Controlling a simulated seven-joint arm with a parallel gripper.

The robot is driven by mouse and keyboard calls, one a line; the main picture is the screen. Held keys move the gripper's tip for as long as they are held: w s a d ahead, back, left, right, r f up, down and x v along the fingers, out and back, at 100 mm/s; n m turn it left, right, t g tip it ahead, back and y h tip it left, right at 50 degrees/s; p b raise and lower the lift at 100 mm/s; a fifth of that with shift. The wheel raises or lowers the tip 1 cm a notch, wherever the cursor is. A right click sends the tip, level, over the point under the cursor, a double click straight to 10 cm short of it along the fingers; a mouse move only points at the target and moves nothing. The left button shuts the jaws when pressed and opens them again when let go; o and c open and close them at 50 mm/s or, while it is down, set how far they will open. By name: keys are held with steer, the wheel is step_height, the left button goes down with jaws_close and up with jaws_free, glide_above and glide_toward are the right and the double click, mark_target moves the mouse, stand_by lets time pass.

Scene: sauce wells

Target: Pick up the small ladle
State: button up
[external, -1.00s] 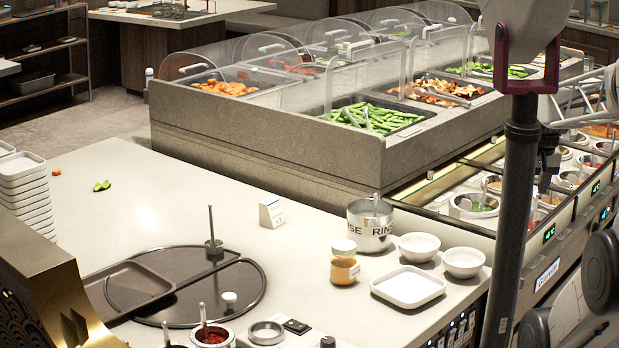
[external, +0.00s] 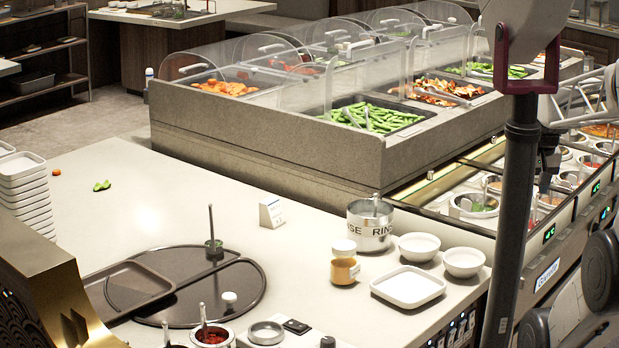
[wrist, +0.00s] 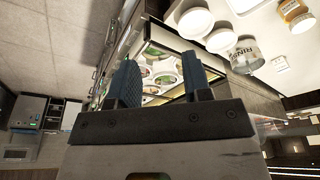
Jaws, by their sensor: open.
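My gripper (wrist: 160,75) shows two dark fingers apart in the wrist view, with nothing held between them. In the external view it hangs at the right (external: 546,180), partly behind a dark pole, above the row of sauce wells (external: 473,205). Several wells hold spoon or ladle handles. Which one is the small ladle I cannot tell. Thin handles also stand in small sauce pots (external: 212,337) at the bottom of the external view. Another handle rises from the rinse pot (external: 370,232). The wrist view shows wells (wrist: 160,68) between and beyond the fingers.
Two white bowls (external: 419,246) and a square white plate (external: 408,287) stand near the counter's right edge, beside a sauce jar (external: 344,265). The glass-covered food bar (external: 270,140) stands behind. The dark pole (external: 514,200) blocks part of the external view.

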steer(key=w+a+f+m+g+y, duration=0.1)
steer(key=w+a+f+m+y, duration=0.3)
steer(key=w+a, duration=0.3)
steer(key=w+a+f+m+g+y, duration=0.1)
steer(key=w+a+f+m+y, duration=0.4)
steer(key=w, duration=1.2)
steer(key=w+a+f+m+g+y, duration=0.2)
steer(key=w+a+f+m+y, duration=0.2)
steer(key=w+a, duration=0.7)
step_height(320, 180, down, 2)
steer(key=w+m, duration=0.2)
steer(key=m, duration=0.1)
steer(key=shift+y, duration=0.3)
steer(key=shift+w+f, duration=0.1)
steer(key=shift+x, duration=1.2)
steer(key=shift+a, duration=0.1)
steer(key=shift+s+x, duration=0.15)
steer(key=shift+x, duration=1.1)
steer(key=shift+s+x, duration=0.15)
steer(key=shift+x, duration=1.15)
